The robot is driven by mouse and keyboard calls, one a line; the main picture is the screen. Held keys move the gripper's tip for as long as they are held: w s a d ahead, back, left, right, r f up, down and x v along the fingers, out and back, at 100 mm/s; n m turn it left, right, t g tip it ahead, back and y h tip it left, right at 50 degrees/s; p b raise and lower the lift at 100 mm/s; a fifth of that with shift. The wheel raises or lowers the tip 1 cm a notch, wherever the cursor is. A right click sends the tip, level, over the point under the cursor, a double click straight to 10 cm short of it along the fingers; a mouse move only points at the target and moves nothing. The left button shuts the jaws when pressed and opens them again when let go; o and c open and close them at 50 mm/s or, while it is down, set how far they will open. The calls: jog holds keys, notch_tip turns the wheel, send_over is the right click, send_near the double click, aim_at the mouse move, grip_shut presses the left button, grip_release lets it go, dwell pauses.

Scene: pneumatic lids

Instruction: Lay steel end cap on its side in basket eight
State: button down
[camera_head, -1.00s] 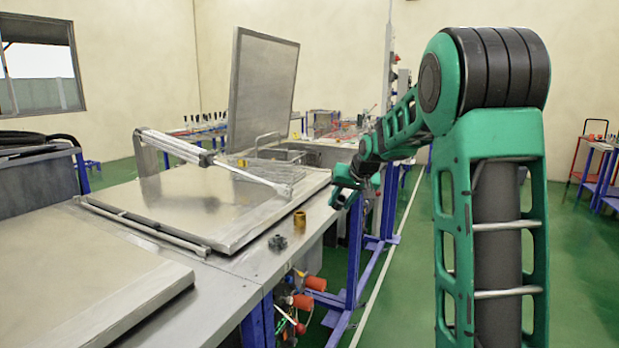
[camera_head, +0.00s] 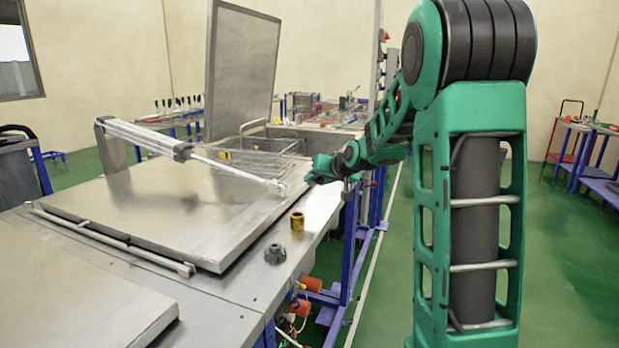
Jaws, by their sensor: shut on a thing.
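My gripper (camera_head: 312,178) is small and far off at the end of my green arm, above the right edge of the bench and just right of the wire baskets. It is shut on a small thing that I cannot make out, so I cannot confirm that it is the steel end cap. A wire basket (camera_head: 265,146) shows in the open tank behind the closed lid. I cannot read any basket number, and the basket's inside is mostly hidden.
A closed steel lid (camera_head: 170,205) with a pneumatic cylinder (camera_head: 145,134) lies left. A raised lid (camera_head: 241,72) stands behind.

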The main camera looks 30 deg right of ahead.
jog(key=shift+d+f, duration=0.2)
jog(key=shift+f, duration=0.95)
jog(key=shift+s+f, duration=0.1)
jog(key=shift+f, duration=2.45)
jog(key=c, duration=1.2)
grip_release()
jog(key=shift+s, duration=0.1)
jog(key=v, duration=1)
jog(key=shift+s+r, duration=0.15)
jog(key=shift+r, duration=0.05)
